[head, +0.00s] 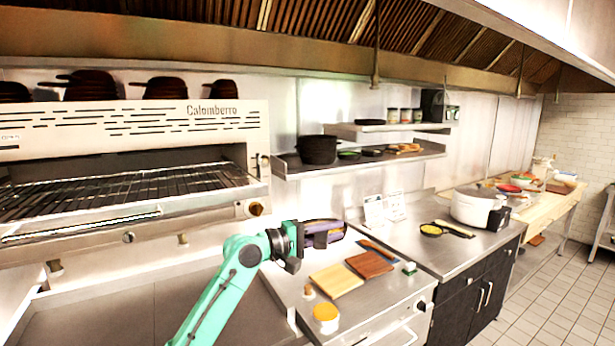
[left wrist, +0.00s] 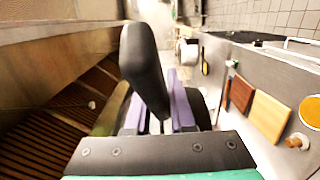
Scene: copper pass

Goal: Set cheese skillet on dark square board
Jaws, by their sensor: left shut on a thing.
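The cheese skillet (head: 432,230), a small dark pan with yellow contents, sits on the steel counter at right, before the white cooker. Its yellow also shows in the left wrist view (left wrist: 205,68). The dark square board (head: 370,264) lies on the nearer worktop, bare; it also shows in the left wrist view (left wrist: 241,95). My left gripper (head: 328,233), with purple and black fingers, is in the air left of the boards and apart from the skillet. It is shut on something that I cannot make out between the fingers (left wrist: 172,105). My right gripper is not in view.
A pale board (head: 336,281) lies left of the dark one. A yellow-topped tub (head: 326,313), a small wooden item (head: 309,291) and a white-green item (head: 409,268) stand around them. A white cooker (head: 479,206) stands behind the skillet. A grill oven (head: 130,170) is at left.

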